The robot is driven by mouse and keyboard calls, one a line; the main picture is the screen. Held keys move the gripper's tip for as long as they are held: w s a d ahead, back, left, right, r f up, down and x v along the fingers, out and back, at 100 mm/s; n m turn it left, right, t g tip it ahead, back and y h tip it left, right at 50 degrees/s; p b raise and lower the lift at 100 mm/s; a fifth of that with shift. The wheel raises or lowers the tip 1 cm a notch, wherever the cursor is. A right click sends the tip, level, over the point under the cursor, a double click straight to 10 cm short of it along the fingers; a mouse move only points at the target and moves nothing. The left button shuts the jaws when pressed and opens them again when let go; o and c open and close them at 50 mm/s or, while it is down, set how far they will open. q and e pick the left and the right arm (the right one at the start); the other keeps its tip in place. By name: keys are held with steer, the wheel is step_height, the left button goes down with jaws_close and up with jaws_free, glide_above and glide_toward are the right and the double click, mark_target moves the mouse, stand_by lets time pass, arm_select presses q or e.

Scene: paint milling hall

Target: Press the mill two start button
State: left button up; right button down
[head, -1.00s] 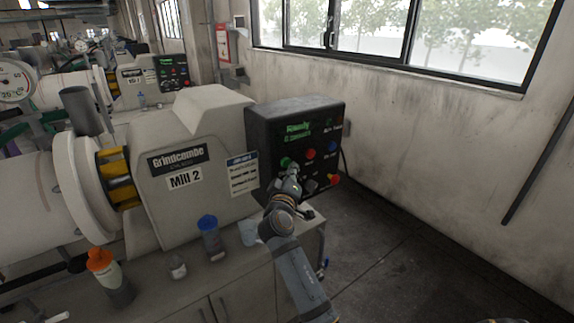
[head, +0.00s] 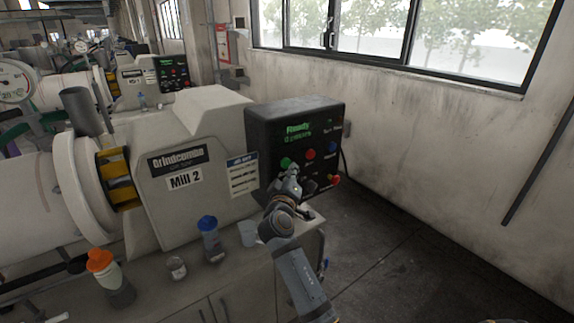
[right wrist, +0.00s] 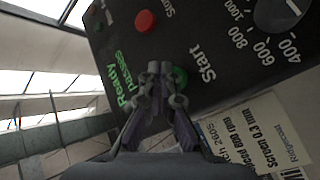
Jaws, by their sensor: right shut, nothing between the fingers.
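Mill 2 (head: 195,150) is a pale grey machine with a black control box (head: 262,130) at its right end. The box's green start button (head: 286,162) sits below the display (head: 297,132), which reads Ready in green. In the right wrist view the button (right wrist: 181,77), marked Start, is partly hidden behind my fingers. My right gripper (head: 293,172) is shut and empty, its tips in front of the button; in the wrist view the tips (right wrist: 162,70) overlap its left edge. I cannot tell whether they touch it.
A blue-capped bottle (head: 210,240) and an orange-capped bottle (head: 107,275) stand on the bench. The floor to the right is clear.

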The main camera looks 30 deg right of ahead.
steer(key=shift+w, duration=0.1)
steer(key=shift+w+b, duration=0.35)
steer(key=shift+w, duration=0.05)
steer(key=shift+w+a+b, duration=0.1)
steer(key=shift+w+b, duration=0.2)
steer(key=shift+w, duration=0.1)
stand_by(0.7)
steer(key=shift+s, duration=0.9)
steer(key=shift+s, duration=0.1)
steer(key=s, duration=0.3)
steer(key=s+p, duration=0.1)
steer(key=shift+s+d, duration=0.25)
steer(key=shift+s, duration=0.1)
stand_by(0.6)
